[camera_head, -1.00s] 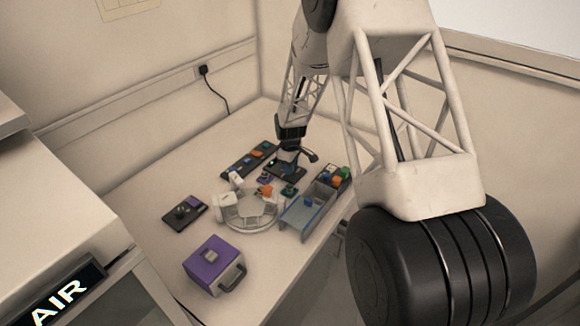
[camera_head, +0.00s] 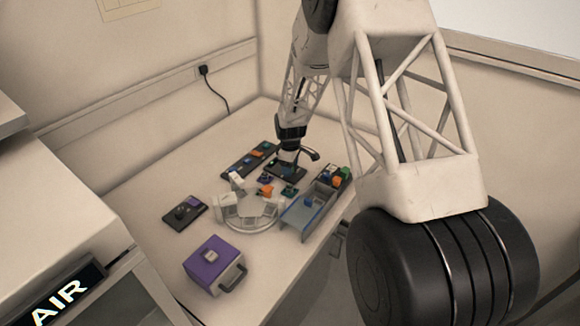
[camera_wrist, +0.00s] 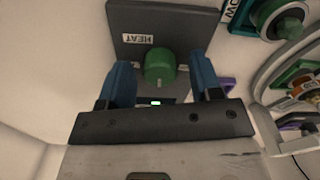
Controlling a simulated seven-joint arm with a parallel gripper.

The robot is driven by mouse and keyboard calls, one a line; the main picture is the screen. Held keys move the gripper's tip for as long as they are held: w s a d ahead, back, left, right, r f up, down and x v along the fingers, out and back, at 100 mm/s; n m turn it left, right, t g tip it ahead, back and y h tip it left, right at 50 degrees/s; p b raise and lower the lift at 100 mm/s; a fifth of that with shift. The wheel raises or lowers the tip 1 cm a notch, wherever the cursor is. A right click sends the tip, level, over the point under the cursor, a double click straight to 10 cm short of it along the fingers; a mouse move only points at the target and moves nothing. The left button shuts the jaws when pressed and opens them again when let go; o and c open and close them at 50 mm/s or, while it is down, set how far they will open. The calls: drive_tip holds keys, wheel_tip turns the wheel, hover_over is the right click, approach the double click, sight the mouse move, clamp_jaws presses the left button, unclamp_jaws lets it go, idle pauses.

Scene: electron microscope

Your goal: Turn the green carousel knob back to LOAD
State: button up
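A green knob (camera_wrist: 160,68) stands on a dark grey plate (camera_wrist: 185,22) in the wrist view. The plate carries a white label reading HEAT, upside down in the picture. No LOAD label is readable, and the lower plate is hidden by my gripper. My gripper (camera_wrist: 160,60) is open, one blue finger on each side of the knob, with gaps visible. I cannot tell whether its fingertips reach down beside the knob or stay above it. In the head view my gripper (camera_head: 290,157) is over a dark plate (camera_head: 289,173) at the back of the table; the knob is hard to make out there.
A second green knob (camera_wrist: 287,22) sits at the wrist view's upper right. In the head view, a clear round fixture (camera_head: 250,224), a grey-blue tray (camera_head: 303,212), a purple box (camera_head: 212,258) and a dark knob panel (camera_head: 184,213) stand nearby. Bare table lies at the left.

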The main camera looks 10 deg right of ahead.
drive_tip(key=shift+r, duration=0.1)
drive_tip(key=shift+r, duration=3.8)
drive_tip(key=shift+s+r, duration=0.25)
drive_tip(key=shift+r, duration=0.2)
drive_tip(key=s+d+r+m+t, duration=0.15)
drive_tip(key=s+r+m, duration=0.45)
drive_tip(key=s+r, duration=1.6)
drive_tip(key=s+r+m, duration=0.1)
drive_tip(key=s+m, duration=0.2)
drive_tip(key=s, duration=1)
drive_tip(key=s+d+r+m+t, duration=0.1)
drive_tip(key=s+r+m, duration=0.1)
drive_tip(key=s, duration=1.1)
drive_tip(key=shift+s+d+m, duration=0.3)
drive_tip(key=shift+s+m, duration=0.1)
drive_tip(key=shift+m, duration=0.2)
